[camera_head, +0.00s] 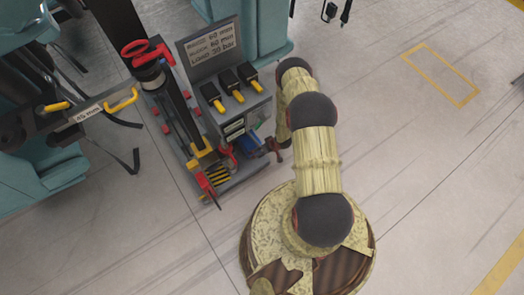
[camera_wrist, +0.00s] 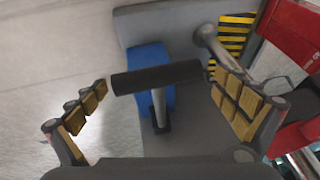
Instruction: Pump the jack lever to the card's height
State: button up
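A grey panel card (camera_head: 209,47) with printed lines in mm and bar stands upright at the back of a grey tool unit; I cannot read every figure surely. A black grip on a grey rod (camera_wrist: 158,80) lies crosswise between my gripper's fingers in the wrist view, in front of a blue block (camera_wrist: 150,58). It looks like a lever handle. My gripper (camera_wrist: 161,87) is open, its yellow-padded fingers apart at either side of the grip, not closed on it. In the head view my gripper (camera_head: 272,148) is small and dark, at the unit's right front edge.
Several black and yellow switches (camera_head: 230,84) sit on the unit below the card. A black column with a red top (camera_head: 147,52) stands at its left. Yellow-black stripes (camera_wrist: 236,35) mark a plate. Floor at right is clear.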

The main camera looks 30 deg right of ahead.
jog(key=shift+c, duration=1.2)
jog(key=shift+a, duration=0.1)
jog(key=c, duration=1.4)
